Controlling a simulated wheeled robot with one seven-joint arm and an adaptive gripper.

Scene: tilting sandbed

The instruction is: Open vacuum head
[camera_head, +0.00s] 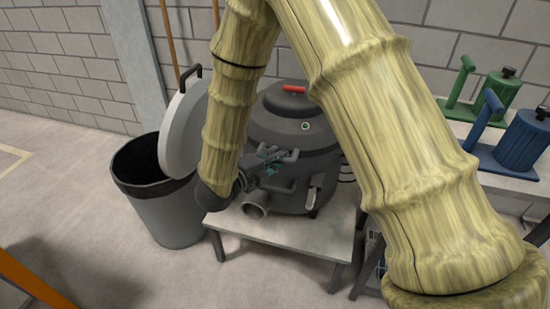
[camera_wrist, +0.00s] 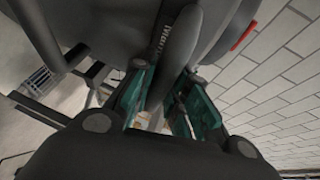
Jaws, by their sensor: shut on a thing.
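The vacuum (camera_head: 300,175) is a dark grey drum on a low table, with hoses or pipe stubs at its front left. Its head (camera_head: 275,125) is the domed upper part and sits level on the drum. A red piece (camera_head: 294,88) lies on top, and it also shows in the wrist view (camera_wrist: 243,36). My gripper (camera_head: 268,160) is at the drum's front left side. In the wrist view its teal fingers (camera_wrist: 162,88) stand on both sides of a dark curved lever (camera_wrist: 178,52) and are shut on it. A pale latch (camera_head: 313,194) shows on the drum's right front.
A grey bin (camera_head: 172,218) with a black liner and a raised round lid (camera_head: 184,127) stands left of the pale table (camera_head: 285,235). Green (camera_head: 492,98) and blue (camera_head: 520,140) canister devices stand at the right.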

